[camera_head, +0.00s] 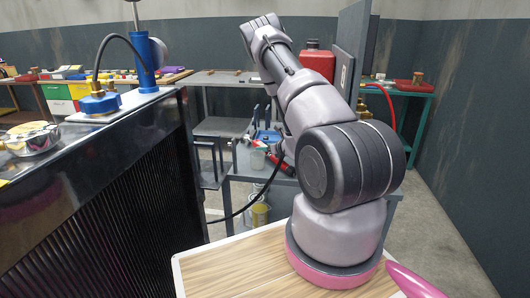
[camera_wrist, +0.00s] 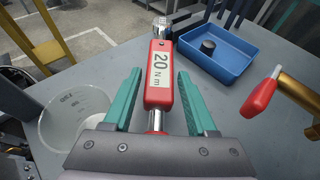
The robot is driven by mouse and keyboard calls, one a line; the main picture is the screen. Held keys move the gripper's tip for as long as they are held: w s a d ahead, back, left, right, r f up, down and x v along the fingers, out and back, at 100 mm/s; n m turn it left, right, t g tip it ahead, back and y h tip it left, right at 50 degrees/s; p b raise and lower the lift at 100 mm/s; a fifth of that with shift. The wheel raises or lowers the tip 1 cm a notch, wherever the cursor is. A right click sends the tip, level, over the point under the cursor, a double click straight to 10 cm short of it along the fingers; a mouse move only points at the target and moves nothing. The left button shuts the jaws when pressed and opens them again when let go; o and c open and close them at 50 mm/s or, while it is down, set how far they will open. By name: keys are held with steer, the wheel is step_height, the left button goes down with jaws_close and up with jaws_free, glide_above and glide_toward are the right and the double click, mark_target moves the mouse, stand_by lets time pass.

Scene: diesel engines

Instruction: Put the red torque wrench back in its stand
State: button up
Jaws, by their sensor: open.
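In the wrist view, the red torque wrench (camera_wrist: 160,84) lies between my fingers, with a white "20 N m" label on its red part. Its metal head is at the far end, and its metal shaft runs back toward my palm. My gripper (camera_wrist: 159,75) is open, with one teal finger on each side of the wrench and narrow gaps showing. My gripper cannot be made out in the head view. I cannot clearly identify the wrench's stand in either view.
A blue tray (camera_wrist: 213,55) with a dark round piece is just beyond the wrench. A clear measuring jug (camera_wrist: 72,118) stands close at left. A red-handled tool (camera_wrist: 262,94) is at right. The grey table (camera_wrist: 235,135) is bare at lower right. The black engine radiator (camera_head: 110,190) stands left of my arm.

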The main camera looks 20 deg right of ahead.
steer(key=shift+w+f, duration=0.1)
steer(key=shift+w, duration=0.1)
jaws_close()
stand_by(1.3)
